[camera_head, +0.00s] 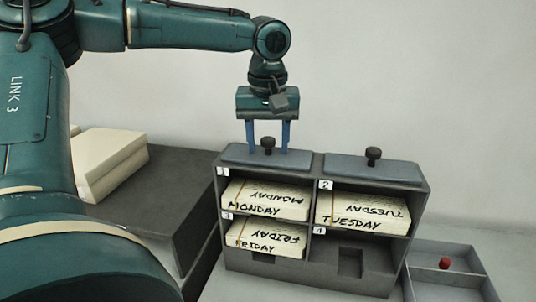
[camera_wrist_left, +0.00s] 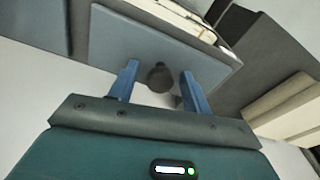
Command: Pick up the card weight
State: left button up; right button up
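Two flat blue-grey card weights with dark knobs lie on top of the card rack. The left card weight (camera_head: 240,155) is above slot 1 and the right card weight (camera_head: 385,170) is above slot 2. My left gripper (camera_head: 268,148) is above the left weight, pointing down, with its blue fingers apart on either side of the knob (camera_head: 268,143). In the left wrist view the open fingers (camera_wrist_left: 160,85) stand around the knob (camera_wrist_left: 160,77), with a gap on both sides. The weight's plate (camera_wrist_left: 115,45) lies beneath. My right gripper is not in view.
The rack (camera_head: 420,215) holds cards marked Monday (camera_head: 255,208), Tuesday (camera_head: 350,222) and Friday (camera_head: 262,245); slot 4 (camera_head: 350,265) looks empty. A tray (camera_head: 465,290) with a red ball (camera_head: 445,263) is at right. Pale card stacks (camera_head: 105,160) lie on a dark block (camera_head: 165,190).

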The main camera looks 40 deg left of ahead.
pick_arm(q)
jog(key=shift+r, duration=0.1)
grip_shut()
dwell(0.4)
